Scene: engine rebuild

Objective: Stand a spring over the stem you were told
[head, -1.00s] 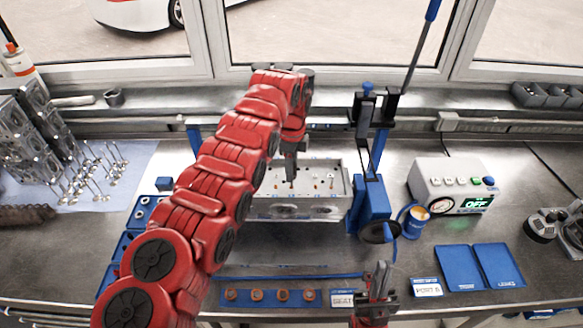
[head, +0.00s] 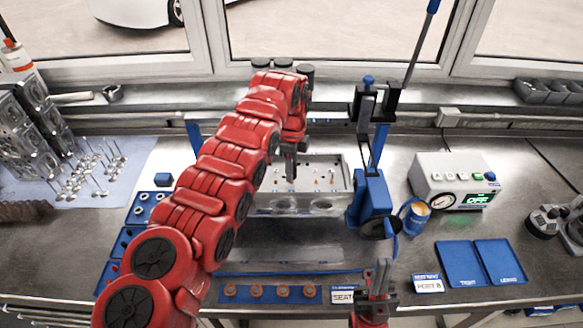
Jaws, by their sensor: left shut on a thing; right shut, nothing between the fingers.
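The grey metal cylinder head (head: 322,166) lies on the bench under the window. Several small stem tips (head: 317,183) stand up from its top face. My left gripper (head: 290,178) reaches over it from the left, pointing down at its top face. It is shut on a small part, most likely the spring, which is too small and dark to make out. Whether this part touches a stem cannot be told. My red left arm hides the left end of the cylinder head. My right gripper (head: 382,268) is shut and empty, near the bench's front edge.
A blue lever press (head: 371,200) stands right of the cylinder head, with a cup (head: 416,214) beside it. A front blue rail (head: 244,294) holds several orange-brown round parts. A grey tester box (head: 455,180) and blue trays (head: 462,265) are at right. Loose valves (head: 95,170) lie left.

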